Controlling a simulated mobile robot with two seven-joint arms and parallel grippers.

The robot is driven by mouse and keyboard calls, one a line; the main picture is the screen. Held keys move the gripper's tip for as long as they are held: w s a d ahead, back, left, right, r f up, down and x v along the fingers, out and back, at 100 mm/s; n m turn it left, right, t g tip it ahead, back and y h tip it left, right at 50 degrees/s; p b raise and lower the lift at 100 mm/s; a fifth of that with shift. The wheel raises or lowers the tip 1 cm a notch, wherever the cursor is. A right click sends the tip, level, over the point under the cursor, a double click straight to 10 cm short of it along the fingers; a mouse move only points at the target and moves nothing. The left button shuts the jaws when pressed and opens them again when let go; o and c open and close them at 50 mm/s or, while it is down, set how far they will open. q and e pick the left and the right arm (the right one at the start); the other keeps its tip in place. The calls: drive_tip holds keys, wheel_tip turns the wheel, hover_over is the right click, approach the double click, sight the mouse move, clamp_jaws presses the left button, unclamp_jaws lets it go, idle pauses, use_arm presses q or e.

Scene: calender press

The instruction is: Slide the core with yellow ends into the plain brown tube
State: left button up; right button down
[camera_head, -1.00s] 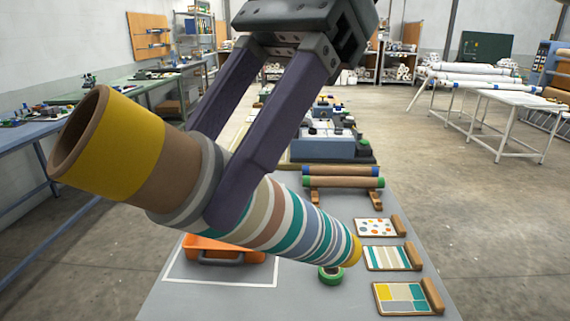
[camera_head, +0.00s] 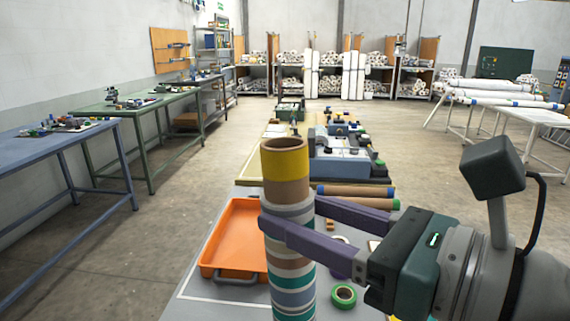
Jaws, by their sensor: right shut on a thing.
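The core with yellow ends (camera_head: 287,188) stands upright left of the picture's middle. It is a hollow brown tube with a yellow band at its open top and striped material around its body. Its lower end is cut off by the picture's bottom edge. My right gripper (camera_head: 289,216) comes in from the right and is shut on the core, with its two purple fingers around the upper part, below the bare brown section. I cannot make out a plain brown tube. My left gripper is not in view.
A green tape ring (camera_head: 344,297) lies right of the core. Brown rolls with blue (camera_head: 350,190) and green (camera_head: 355,203) ends lie behind my gripper, before a blue-grey machine (camera_head: 338,167).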

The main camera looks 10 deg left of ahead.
wheel_tip(320, 180, down, 9)
drive_tip(key=d+m+t+h+b, duration=0.1)
drive_tip(key=d+t+b, duration=0.1)
drive_tip(key=b, duration=0.3)
drive_tip(key=shift+d+f+m+t, duration=0.15)
drive_tip(key=shift+d+m+t, duration=0.1)
drive_tip(key=shift+m+t, duration=0.2)
drive_tip(key=shift+s, duration=0.15)
idle(0.7)
drive_tip(key=shift+f+b, duration=1.65)
drive_tip(key=shift+f, duration=0.1)
drive_tip(key=shift+f, duration=0.1)
drive_tip(key=shift+f+b, duration=1.8)
drive_tip(key=shift+f, duration=0.1)
drive_tip(key=shift+f, duration=0.1)
